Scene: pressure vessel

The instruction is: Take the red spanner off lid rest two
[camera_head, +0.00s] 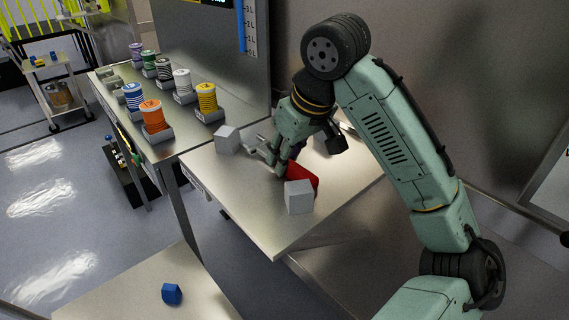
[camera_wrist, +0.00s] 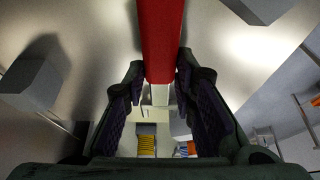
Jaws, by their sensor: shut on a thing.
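The red spanner (camera_head: 304,177) shows in the head view as a red piece behind the near grey block (camera_head: 299,198), which hides part of it. In the wrist view the red bar (camera_wrist: 161,40) runs from the top edge down between the fingertips. My gripper (camera_wrist: 160,72) is shut on it, with one dark finger pad on each side. In the head view my gripper (camera_head: 279,163) points down over the metal bench. A second grey block (camera_head: 228,140) stands left of my gripper. I cannot tell which block is lid rest two, or whether the spanner touches one.
Several coloured spools, such as an orange one (camera_head: 153,116), stand on the bench to the left (camera_head: 190,137). A steel wall rises behind my gripper. A blue piece (camera_head: 172,294) lies on a lower surface at the front left. The bench front (camera_head: 248,222) is clear.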

